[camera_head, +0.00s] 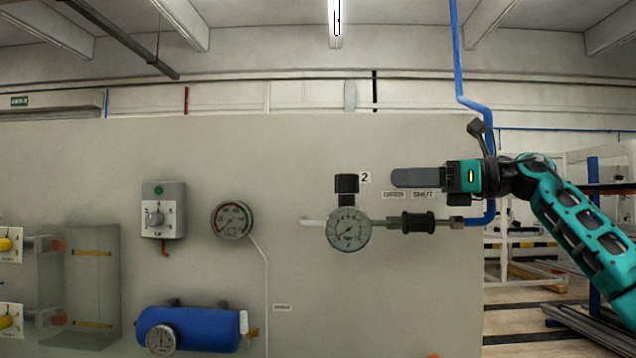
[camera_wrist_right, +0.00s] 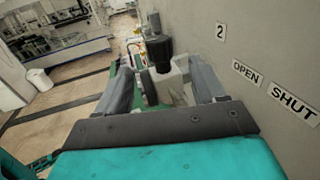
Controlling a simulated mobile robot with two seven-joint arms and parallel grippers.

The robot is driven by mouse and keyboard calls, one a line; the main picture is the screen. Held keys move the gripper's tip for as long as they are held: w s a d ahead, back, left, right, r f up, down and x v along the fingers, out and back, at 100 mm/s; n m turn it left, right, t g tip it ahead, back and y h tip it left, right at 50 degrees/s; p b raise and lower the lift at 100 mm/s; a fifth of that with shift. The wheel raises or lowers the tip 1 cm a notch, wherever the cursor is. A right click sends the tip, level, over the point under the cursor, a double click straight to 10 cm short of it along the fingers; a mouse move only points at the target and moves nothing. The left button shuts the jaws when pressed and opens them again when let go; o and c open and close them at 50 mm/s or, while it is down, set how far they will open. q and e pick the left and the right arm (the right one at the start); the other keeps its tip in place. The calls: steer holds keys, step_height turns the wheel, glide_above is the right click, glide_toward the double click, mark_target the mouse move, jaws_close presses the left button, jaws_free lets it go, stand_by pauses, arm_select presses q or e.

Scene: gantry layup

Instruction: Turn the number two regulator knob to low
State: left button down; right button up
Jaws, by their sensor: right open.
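The number two regulator has a black knob (camera_head: 347,184) on top, beside a small "2" label (camera_head: 365,177) on the grey panel. A round white gauge (camera_head: 349,229) sits just below the knob. My right gripper (camera_head: 396,178) is open and level with the knob, to its right, pointing left along the panel. In the right wrist view the knob (camera_wrist_right: 158,52) stands upright beyond the fingertips of the gripper (camera_wrist_right: 160,72), roughly centred between them. The gap between fingers and knob looks empty. My left gripper is not in view.
A black valve handle (camera_head: 418,222) sits on the pipe below my right gripper, under the OPEN and SHUT labels (camera_wrist_right: 292,103). Another gauge (camera_head: 232,220), a grey switch box (camera_head: 163,210) and a blue tank (camera_head: 200,329) are further left. The panel wall (camera_head: 420,310) is close beside the gripper.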

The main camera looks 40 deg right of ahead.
mark_target(336, 179)
steer(key=p+x, duration=0.5)
steer(key=x, duration=0.6)
steer(key=shift+w+a+r, duration=0.1)
steer(key=shift+w+a, duration=0.1)
steer(key=shift+a, duration=0.15)
steer(key=shift+w+a, duration=0.25)
steer(key=shift+w, duration=0.15)
